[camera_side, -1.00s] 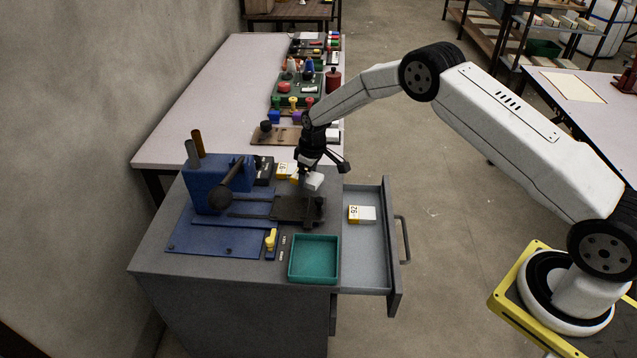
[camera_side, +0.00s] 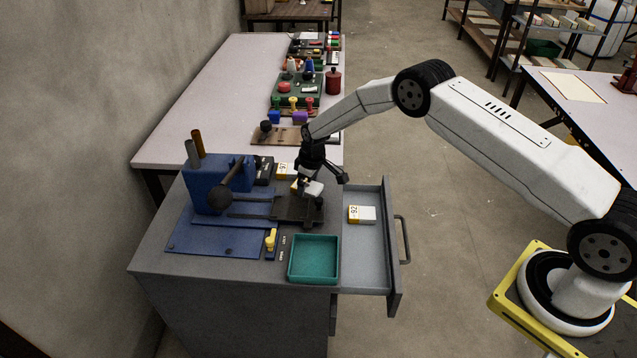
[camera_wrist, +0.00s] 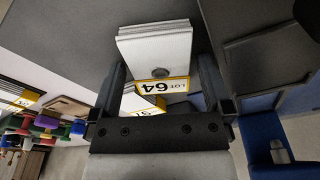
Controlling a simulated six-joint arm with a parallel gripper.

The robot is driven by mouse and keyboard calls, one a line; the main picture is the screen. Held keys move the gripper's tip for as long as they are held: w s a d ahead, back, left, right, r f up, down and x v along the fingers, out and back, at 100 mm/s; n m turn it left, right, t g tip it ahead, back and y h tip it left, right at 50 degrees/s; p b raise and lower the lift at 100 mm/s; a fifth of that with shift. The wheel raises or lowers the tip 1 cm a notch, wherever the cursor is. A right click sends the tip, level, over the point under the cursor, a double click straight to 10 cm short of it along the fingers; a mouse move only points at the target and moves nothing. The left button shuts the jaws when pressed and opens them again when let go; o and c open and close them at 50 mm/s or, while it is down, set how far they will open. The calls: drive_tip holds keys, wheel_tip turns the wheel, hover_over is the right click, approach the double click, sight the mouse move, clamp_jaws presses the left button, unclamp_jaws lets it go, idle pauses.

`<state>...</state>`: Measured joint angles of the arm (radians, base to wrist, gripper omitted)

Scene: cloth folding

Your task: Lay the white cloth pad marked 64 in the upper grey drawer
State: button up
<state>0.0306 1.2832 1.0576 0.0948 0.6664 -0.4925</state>
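The white cloth pad marked 64, with a yellow label band, is between my gripper's fingers in the wrist view (camera_wrist: 158,50). It also shows tilted under my gripper in the side view (camera_side: 313,188), close above the dark plate (camera_side: 290,208). My gripper (camera_side: 308,184) appears shut on the pad, with a finger along each side (camera_wrist: 163,85). The exact finger contact is hard to see. The upper grey drawer (camera_side: 369,262) is pulled open to the right of my gripper. Another white pad, marked 92 (camera_side: 366,214), lies inside it.
A teal tray (camera_side: 314,278) stands on the cabinet top beside the drawer. A blue press (camera_side: 212,185) with a dark ball-ended lever is left of my gripper. Another labelled pad (camera_side: 284,170) lies behind it. The drawer's front part looks clear.

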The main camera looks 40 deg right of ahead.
sight(313, 187)
drive_tip(key=shift+r, duration=0.2)
wheel_tip(313, 187, up, 12)
drive_tip(key=s, duration=0.1)
drive_tip(key=shift+s+d, duration=0.3)
drive_tip(key=shift+d, duration=0.05)
idle(0.5)
drive_tip(key=shift+f, duration=0.1)
idle(0.4)
drive_tip(key=s+r+m, duration=0.2)
drive_tip(key=s+r, duration=0.2)
drive_tip(key=s, duration=1.1)
drive_tip(key=s+a+r+m+t, duration=0.1)
drive_tip(key=s+r, duration=0.3)
drive_tip(key=s, duration=1.1)
drive_tip(key=shift+s+a+m+h, duration=0.25)
drive_tip(key=shift+m+h, duration=0.05)
drive_tip(key=shift+m, duration=0.4)
drive_tip(key=shift+r, duration=0.1)
drive_tip(key=shift+c, duration=0.8)
